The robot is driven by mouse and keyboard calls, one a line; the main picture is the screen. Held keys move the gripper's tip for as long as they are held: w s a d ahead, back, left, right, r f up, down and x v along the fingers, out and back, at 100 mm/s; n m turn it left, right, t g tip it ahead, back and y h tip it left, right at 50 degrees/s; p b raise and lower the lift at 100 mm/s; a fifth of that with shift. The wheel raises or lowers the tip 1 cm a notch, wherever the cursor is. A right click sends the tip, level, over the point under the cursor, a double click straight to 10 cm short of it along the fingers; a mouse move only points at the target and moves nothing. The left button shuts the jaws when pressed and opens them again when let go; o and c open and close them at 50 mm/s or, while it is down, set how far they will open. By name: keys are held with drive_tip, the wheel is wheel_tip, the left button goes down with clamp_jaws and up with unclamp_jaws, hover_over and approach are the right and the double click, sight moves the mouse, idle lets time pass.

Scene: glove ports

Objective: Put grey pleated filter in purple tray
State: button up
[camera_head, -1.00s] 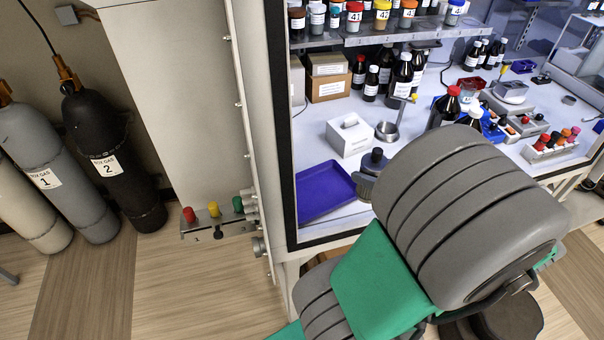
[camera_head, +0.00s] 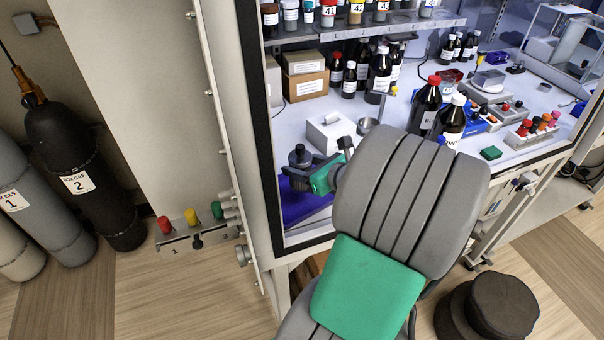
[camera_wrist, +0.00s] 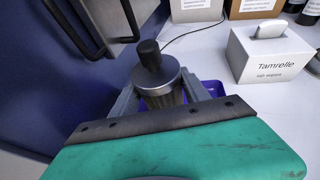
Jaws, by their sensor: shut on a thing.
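The grey pleated filter (camera_wrist: 160,76), a cylinder with a metal cap and a black knob, stands upright between the fingers of my gripper (camera_wrist: 163,98). In the head view the filter (camera_head: 299,157) shows its dark knob above my gripper (camera_head: 306,178). The purple tray (camera_head: 300,213) lies flat on the bench, partly hidden by my gripper and arm. In the wrist view only a bit of the tray (camera_wrist: 213,88) shows behind the right finger. The filter appears over the tray. Its lower end is hidden, so I cannot tell whether it touches the tray.
A white wipes box (camera_wrist: 270,55) stands right of the filter, with a metal dish (camera_head: 368,125) beside it. Dark bottles (camera_head: 425,105) stand further right. A blue wall (camera_wrist: 55,75) is close on the left in the wrist view. The cabinet's frame (camera_head: 262,120) edges the opening.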

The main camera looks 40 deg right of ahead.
drive_tip(key=shift+f, duration=1.4)
drive_tip(key=shift+f, duration=0.2)
drive_tip(key=o, duration=1.5)
drive_tip(key=shift+s, duration=0.1)
drive_tip(key=shift+r, duration=0.2)
drive_tip(key=v, duration=1.2)
